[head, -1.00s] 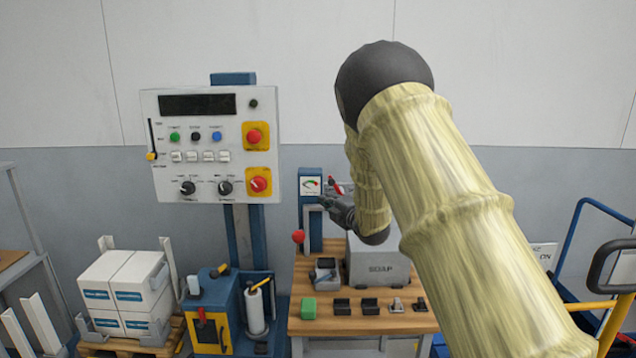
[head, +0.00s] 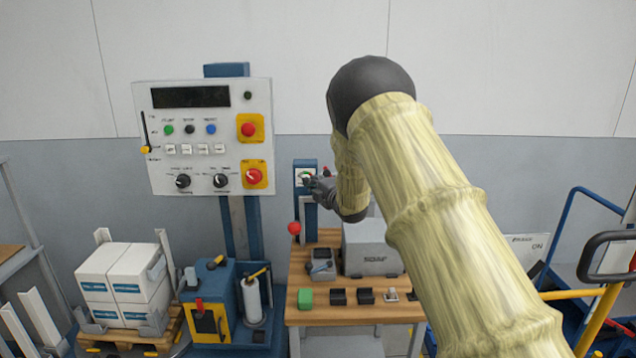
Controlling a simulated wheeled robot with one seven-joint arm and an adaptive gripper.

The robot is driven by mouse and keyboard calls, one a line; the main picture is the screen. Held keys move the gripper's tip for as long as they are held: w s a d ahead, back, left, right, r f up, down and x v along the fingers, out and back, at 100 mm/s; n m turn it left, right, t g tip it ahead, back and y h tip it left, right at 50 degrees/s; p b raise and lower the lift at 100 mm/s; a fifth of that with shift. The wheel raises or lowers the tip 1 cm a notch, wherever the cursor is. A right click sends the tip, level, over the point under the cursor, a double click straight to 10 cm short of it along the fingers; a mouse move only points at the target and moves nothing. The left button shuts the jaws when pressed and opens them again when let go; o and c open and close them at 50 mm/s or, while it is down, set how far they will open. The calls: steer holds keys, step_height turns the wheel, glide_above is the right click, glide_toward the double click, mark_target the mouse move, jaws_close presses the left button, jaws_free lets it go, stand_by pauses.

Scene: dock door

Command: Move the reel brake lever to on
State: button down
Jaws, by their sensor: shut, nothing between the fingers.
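My gripper (head: 314,184) is shut with nothing visible in it. It is small and dark, in front of the blue post with the dial gauge (head: 306,175), and overlaps the gauge's lower part; I cannot tell if it touches. No lever is clearly readable as the reel brake lever. A red ball knob (head: 294,228) stands at the left of the post, below my gripper. A white sign (head: 528,246) at the right, partly behind my arm, ends in "ON"; its first word is hard to read. What lies behind my arm is hidden.
A wooden bench (head: 345,315) holds a grey box (head: 365,252), a small grey device (head: 321,266), a green block (head: 305,298) and several small dark parts. A control panel (head: 205,135) stands left, above a blue cabinet (head: 212,300). Blue and yellow rails are at the right.

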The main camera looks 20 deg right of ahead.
steer(key=w+d+p, duration=0.3)
steer(key=shift+w, duration=0.2)
stand_by(0.8)
